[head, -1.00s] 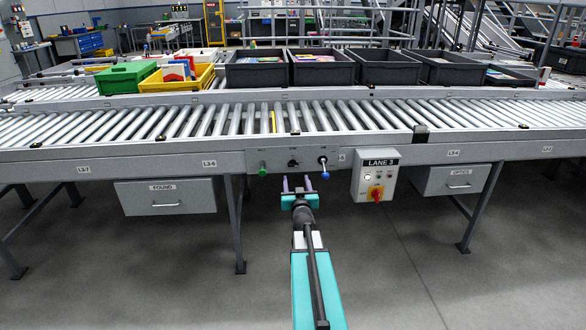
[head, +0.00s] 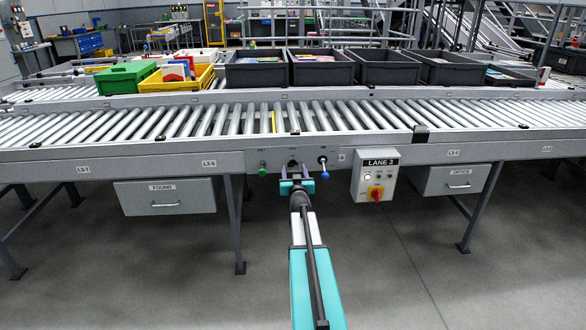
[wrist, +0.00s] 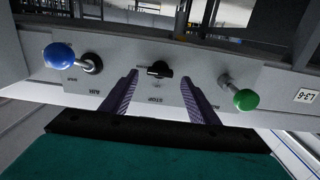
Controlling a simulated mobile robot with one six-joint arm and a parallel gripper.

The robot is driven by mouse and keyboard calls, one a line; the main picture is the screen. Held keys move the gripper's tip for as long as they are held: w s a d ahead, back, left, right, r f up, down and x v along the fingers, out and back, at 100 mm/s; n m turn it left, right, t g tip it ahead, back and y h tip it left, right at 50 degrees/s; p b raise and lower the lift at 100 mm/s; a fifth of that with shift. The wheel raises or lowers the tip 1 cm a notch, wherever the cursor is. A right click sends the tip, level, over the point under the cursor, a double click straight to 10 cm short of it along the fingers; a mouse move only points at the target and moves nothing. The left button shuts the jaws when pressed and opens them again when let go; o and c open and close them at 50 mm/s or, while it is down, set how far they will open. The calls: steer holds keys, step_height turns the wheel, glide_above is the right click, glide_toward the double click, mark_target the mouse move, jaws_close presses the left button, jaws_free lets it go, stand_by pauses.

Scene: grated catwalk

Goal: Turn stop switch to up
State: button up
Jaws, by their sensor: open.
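The stop switch is a small black rotary knob (wrist: 160,69) on the grey conveyor side rail, with a STOP label beside it in the wrist view. In the head view the switch (head: 292,164) sits just beyond my fingertips. My gripper (head: 294,175) is open. In the wrist view its two purple fingers (wrist: 159,80) reach toward the rail, one on each side of the knob, with a gap to it on both sides. I cannot tell whether the fingertips reach as deep as the knob. The knob's exact pointing direction is hard to read.
A blue ball-ended lever (wrist: 59,56) and a green ball-ended lever (wrist: 245,99) stick out on either side of the switch. A LANE 3 box (head: 375,180) with a red knob hangs to the right. A FOUND drawer (head: 165,196) is to the left. The floor is clear.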

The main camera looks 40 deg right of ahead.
mark_target(293, 164)
steer(key=shift+x, duration=1.45)
steer(key=c, duration=0.9)
steer(key=shift+a, duration=0.25)
steer(key=shift+c, duration=0.7)
steer(key=shift+d, duration=0.15)
